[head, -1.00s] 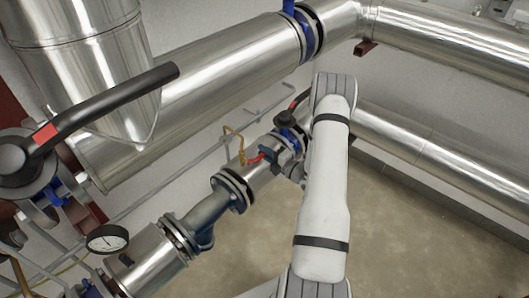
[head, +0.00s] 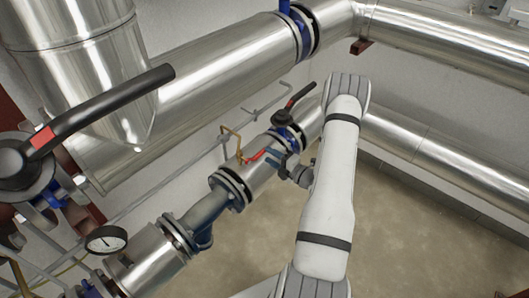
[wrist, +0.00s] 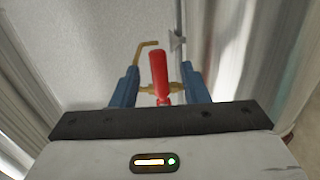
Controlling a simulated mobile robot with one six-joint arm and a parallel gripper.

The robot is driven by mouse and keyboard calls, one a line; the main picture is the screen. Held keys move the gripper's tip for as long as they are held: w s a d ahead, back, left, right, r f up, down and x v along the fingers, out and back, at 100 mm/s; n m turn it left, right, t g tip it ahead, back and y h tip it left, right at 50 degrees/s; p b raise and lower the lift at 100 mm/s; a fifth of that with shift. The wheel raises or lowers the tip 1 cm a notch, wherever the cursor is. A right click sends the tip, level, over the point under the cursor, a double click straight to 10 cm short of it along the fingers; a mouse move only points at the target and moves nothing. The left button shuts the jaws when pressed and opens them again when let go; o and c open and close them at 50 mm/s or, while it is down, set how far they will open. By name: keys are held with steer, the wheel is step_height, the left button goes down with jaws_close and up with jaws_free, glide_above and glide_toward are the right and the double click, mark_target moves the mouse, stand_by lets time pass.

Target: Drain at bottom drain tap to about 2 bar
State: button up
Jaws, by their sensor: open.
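The drain tap has a red lever (head: 252,158) and brass fittings with a bent brass pipe (head: 230,131), beside the silver-clad lower pipe in the head view. In the wrist view the red lever (wrist: 158,72) stands upright between the two blue fingers of my gripper (wrist: 164,74), in front of the brass tap body (wrist: 176,91). My gripper (head: 271,157) is open, with a finger on each side of the lever; I cannot tell whether either touches it. A round pressure gauge (head: 106,239) is at the lower left; its reading is too small to tell.
A black-handled valve (head: 289,113) stands just beyond the tap. A large valve with a long black lever (head: 110,106) is at the left. A thick silver pipe (head: 225,72) runs above. Bare floor (head: 400,225) lies to the right.

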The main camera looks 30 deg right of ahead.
steer(key=shift+v, duration=1.85)
steer(key=shift+a+r, duration=0.1)
steer(key=s+a+r+n+g+y+p, duration=0.1)
steer(key=a+r+n+g+p, duration=0.2)
steer(key=r+n+g+p, duration=0.45)
steer(key=s+a+r+n+g+y+p, duration=0.1)
steer(key=a+r+n+g+p, duration=0.3)
steer(key=r+n, duration=0.65)
step_height(320, 180, up, 28)
steer(key=s+d+n+h+p, duration=0.25)
steer(key=n+h+p, duration=0.55)
steer(key=n+p, duration=0.55)
steer(key=s+a+r+n+h+p, duration=0.1)
steer(key=s+a+r+n+p, duration=0.8)
steer(key=s+a+r+n, duration=0.6)
steer(key=s+r+n+g, duration=0.1)
steer(key=s+r+n, duration=0.2)
steer(key=shift+s+a+r, duration=0.15)
steer(key=shift+a+r, duration=0.05)
steer(key=shift+r, duration=0.2)
